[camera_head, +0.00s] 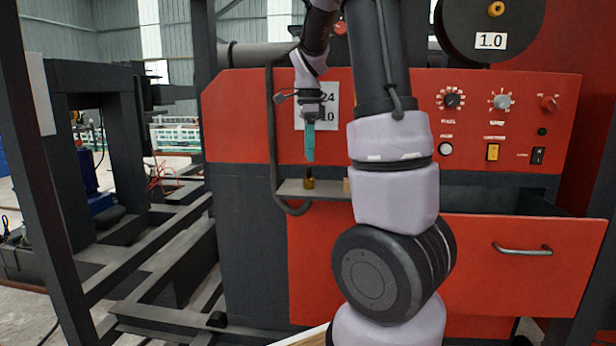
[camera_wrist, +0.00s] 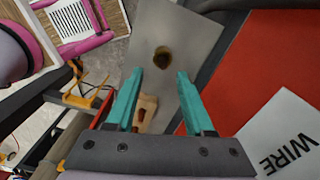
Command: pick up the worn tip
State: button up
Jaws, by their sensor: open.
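A small brass tip with a dark end, likely the worn tip (camera_head: 308,181), stands on the grey shelf (camera_head: 327,190) of the red machine. In the wrist view it shows as a dark brownish round spot (camera_wrist: 162,58), a little beyond the fingertips and roughly between their lines. My gripper (camera_head: 310,158) points down above it in the head view, with a small gap. In the wrist view my gripper (camera_wrist: 158,74) has its two teal fingers apart with nothing between the tips.
A tan block with reddish-brown pieces (camera_wrist: 146,108) sits on the shelf close to the fingers. The red front panel (camera_head: 235,120) rises behind the shelf. A dark hooked tube (camera_head: 273,150) runs left of it. My arm hides the shelf's right part.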

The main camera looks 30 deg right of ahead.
aim_at(309, 175)
jog(key=f, duration=0.5)
jog(key=shift+w+d+f, duration=0.1)
jog(key=shift+w, duration=0.1)
grip_shut()
